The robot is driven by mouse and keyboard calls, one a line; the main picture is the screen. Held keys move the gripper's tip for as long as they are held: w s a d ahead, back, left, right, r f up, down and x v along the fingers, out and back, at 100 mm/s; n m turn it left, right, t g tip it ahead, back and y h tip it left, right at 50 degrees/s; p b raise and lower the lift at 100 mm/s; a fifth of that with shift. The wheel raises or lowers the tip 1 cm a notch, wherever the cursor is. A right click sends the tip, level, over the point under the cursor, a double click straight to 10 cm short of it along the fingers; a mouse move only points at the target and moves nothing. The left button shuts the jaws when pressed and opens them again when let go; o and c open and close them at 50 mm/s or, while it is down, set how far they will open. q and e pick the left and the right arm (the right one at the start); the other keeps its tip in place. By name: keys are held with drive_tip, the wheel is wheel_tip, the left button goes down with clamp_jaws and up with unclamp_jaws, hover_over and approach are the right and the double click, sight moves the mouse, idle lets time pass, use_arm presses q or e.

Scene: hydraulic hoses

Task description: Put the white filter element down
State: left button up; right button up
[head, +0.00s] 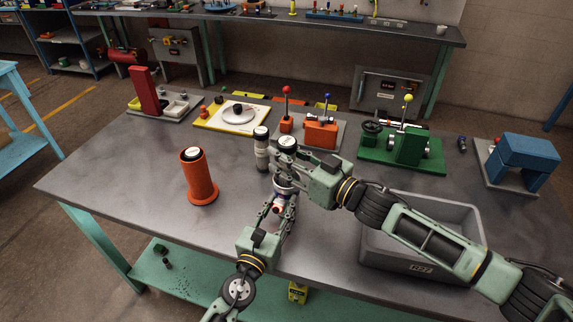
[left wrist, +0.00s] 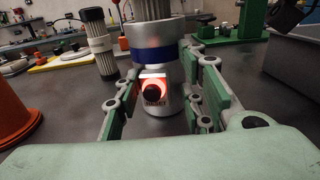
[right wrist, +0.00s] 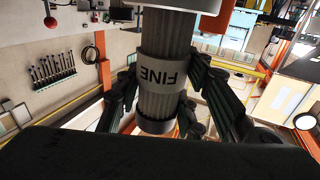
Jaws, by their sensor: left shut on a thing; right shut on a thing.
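The filter element in my right gripper (head: 286,162) is pale grey and pleated, with a dark end cap and a band reading FINE; it shows in the right wrist view (right wrist: 165,78). The right fingers are shut around it. It is upright at the top of a metal filter housing (left wrist: 152,60) with a blue band and a red-lit button. How deep it sits in the housing I cannot tell. My left gripper (head: 280,205) is shut on the housing, one finger on each side. A similar pleated element (head: 262,152) with a pale band stands apart on the table, left of the housing.
An orange cylinder (head: 199,178) stands to the left on the grey table (head: 120,180). A grey bin (head: 470,215) is at the right, partly behind my right arm. Fixtures line the back, including a yellow plate (head: 210,122) and a green base (head: 375,155). The table's front left is clear.

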sight(294, 172)
drive_tip(key=shift+f, duration=1.05)
drive_tip(key=shift+f, duration=0.6)
drive_tip(key=o, duration=1.2)
